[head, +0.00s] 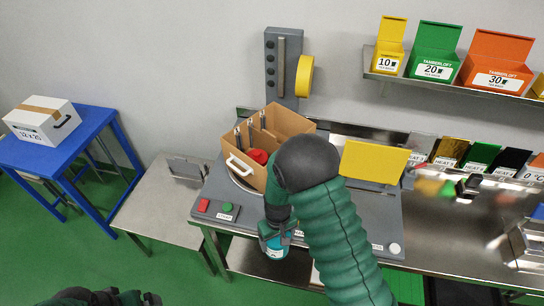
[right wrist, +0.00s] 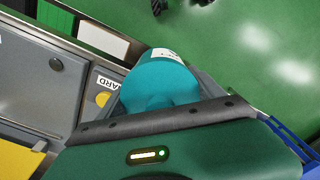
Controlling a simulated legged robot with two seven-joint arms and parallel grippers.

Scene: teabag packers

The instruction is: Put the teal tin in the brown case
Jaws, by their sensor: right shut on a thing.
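The teal tin (head: 274,246) is held in my right gripper (head: 278,232), which is shut on it near the front edge of the grey machine. In the right wrist view the teal tin (right wrist: 158,84) sits between the fingers, with a white label at its far end. The brown case (head: 270,135) is an open cardboard box on the machine, behind and left of my right arm. It has dividers inside and a red thing in it; my arm hides part of its right side. My left gripper (head: 150,299) barely shows at the bottom left edge, and its jaws are unclear.
The grey machine (head: 212,192) has a red and a green button and an upright yellow panel (head: 374,163). A steel side table (head: 150,205) stands left, then a blue table (head: 85,130) with a white box (head: 42,119). Colored cartons stand on the shelf (head: 440,82).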

